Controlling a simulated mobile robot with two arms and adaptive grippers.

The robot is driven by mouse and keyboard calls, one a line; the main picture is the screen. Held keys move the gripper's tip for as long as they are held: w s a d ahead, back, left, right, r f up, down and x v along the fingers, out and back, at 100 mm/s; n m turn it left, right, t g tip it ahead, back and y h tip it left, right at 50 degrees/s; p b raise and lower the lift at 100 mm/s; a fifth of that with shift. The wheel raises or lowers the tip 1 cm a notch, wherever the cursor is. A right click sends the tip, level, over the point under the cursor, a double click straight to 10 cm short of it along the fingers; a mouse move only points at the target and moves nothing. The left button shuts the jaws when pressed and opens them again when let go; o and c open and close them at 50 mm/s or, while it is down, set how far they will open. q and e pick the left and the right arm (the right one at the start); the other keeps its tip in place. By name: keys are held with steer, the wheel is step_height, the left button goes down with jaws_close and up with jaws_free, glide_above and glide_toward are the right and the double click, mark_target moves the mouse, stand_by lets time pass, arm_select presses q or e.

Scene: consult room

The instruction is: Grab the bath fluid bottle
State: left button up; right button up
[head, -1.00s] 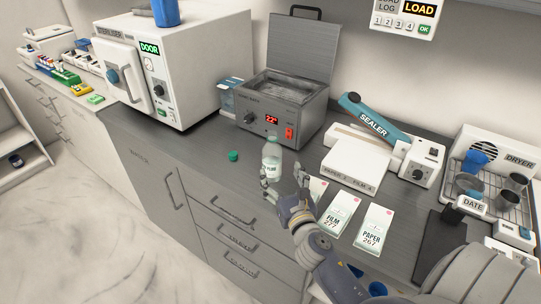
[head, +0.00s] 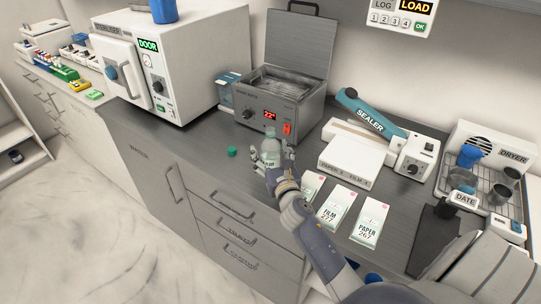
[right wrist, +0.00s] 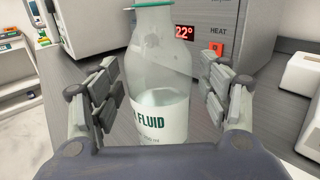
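The bath fluid bottle (head: 270,147) is clear, with a white label, and stands upright on the dark counter in front of the metal bath. In the right wrist view the bottle (right wrist: 157,80) stands between my fingers, with part of the word "FLUID" legible and liquid in its lower part. My right gripper (head: 271,157) is open around the bottle, one finger pad on each side. In the right wrist view a gap shows between the right gripper's (right wrist: 160,95) pads and the glass on both sides. My left gripper is not in view.
A green cap (head: 231,151) lies on the counter left of the bottle. The bath (head: 278,112) with its raised lid stands behind. The steriliser (head: 180,60) is at left, the sealer (head: 366,115) and film and paper packs (head: 334,208) at right.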

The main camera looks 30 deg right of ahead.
mark_target(273, 150)
steer(key=c, duration=1)
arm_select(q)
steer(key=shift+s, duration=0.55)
arm_select(e)
steer(key=shift+c, duration=0.2)
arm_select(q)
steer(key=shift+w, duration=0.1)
arm_select(e)
steer(key=shift+r, duration=0.15)
steer(key=shift+r, duration=0.4)
step_height(273, 150, up, 2)
steer(key=shift+r+p, duration=0.1)
steer(key=shift+p, duration=0.35)
arm_select(q)
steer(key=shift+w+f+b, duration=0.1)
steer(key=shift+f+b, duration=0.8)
steer(key=shift+b, duration=0.4)
arm_select(e)
steer(key=a+r+v, duration=0.1)
steer(key=v, duration=0.6)
steer(key=w+a+r+v, duration=0.1)
steer(key=v, duration=0.7)
steer(key=shift+s+a, duration=0.3)
steer(key=shift+a, duration=0.2)
steer(key=shift+s, duration=0.1)
